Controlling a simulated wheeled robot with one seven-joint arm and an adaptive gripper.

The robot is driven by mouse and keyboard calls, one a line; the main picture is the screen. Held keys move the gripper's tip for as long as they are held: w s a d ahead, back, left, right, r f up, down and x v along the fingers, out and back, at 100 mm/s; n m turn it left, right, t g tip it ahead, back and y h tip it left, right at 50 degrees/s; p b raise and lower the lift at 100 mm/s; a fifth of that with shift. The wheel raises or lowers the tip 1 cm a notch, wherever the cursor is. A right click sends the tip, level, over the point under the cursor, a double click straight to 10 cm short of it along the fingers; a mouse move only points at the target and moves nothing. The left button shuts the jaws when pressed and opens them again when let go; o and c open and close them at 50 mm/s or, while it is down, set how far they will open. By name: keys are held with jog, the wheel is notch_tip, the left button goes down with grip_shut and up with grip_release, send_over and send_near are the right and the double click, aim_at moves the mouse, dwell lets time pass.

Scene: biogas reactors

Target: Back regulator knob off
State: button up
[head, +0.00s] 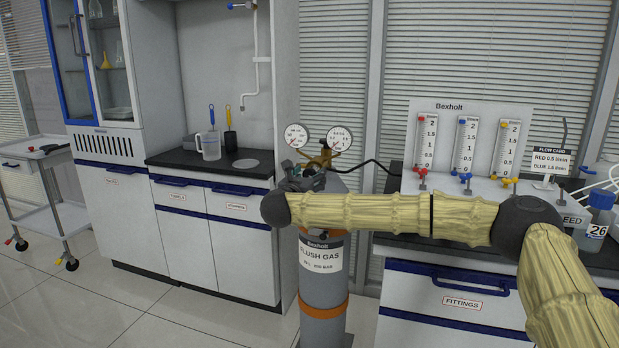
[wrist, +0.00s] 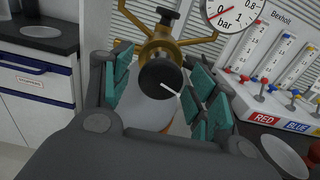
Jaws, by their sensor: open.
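The regulator knob (wrist: 161,76) is a round black knob with a white pointer line, on the brass regulator (wrist: 183,42). In the wrist view its pointer line slants toward the lower right. My gripper (head: 303,175) is at the regulator, above the grey flush gas cylinder (head: 322,282). In the wrist view, the teal-padded fingers of my gripper (wrist: 163,66) are open on either side of the knob; whether either pad touches it I cannot tell. In the head view my gripper hides the knob. A pressure gauge (wrist: 233,12) sits above right, its red needle near 0.
Two gauges (head: 297,135) (head: 340,138) stand above the regulator. The Bexholt flow meter panel (head: 468,145) with coloured valves is to the right, on a bench. A black hose (head: 376,165) runs from the regulator toward it. A counter (head: 175,157) with a jug (head: 210,145) stands left.

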jog(key=shift+w, duration=0.2)
jog(key=c, duration=1)
